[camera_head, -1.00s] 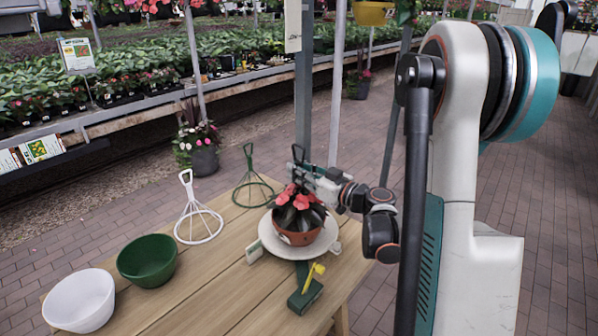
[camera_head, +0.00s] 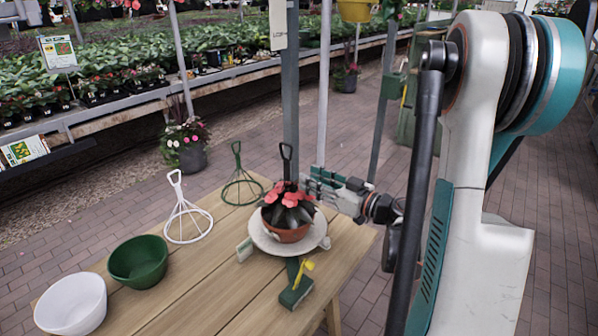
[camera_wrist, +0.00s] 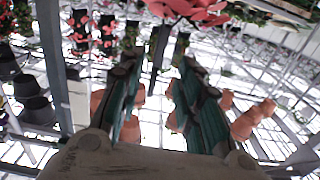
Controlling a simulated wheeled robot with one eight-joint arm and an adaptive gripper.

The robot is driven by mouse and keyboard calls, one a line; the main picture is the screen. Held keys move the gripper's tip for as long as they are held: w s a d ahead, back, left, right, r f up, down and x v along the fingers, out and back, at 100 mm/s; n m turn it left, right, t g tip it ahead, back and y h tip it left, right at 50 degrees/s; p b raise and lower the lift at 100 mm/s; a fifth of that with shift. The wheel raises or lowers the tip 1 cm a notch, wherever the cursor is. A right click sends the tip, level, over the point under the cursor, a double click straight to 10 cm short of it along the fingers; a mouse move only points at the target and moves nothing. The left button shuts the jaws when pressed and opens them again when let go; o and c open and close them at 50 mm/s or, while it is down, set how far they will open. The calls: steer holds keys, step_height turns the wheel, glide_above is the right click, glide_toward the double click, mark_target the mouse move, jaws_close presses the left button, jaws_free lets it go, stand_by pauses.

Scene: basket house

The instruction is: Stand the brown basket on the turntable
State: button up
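The brown basket (camera_head: 287,232), a brown pot with dark leaves, red flowers and a black hook-topped hanger, sits upright on the round white turntable (camera_head: 262,243). The turntable has pale blocks at its rim and a green base arm with a yellow lever (camera_head: 303,272). A dark hanger part and a red flower (camera_wrist: 190,8) show beyond the fingertips. I see nothing gripped.
On the wooden table (camera_head: 215,290) stand a white bowl (camera_head: 72,304), a green bowl (camera_head: 139,262), a white wire hanger (camera_head: 187,222) and a green wire hanger (camera_head: 241,188). A grey post (camera_head: 291,110) rises behind the turntable. Free table lies at the front.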

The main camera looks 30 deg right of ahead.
steer(key=shift+v, duration=1.3)
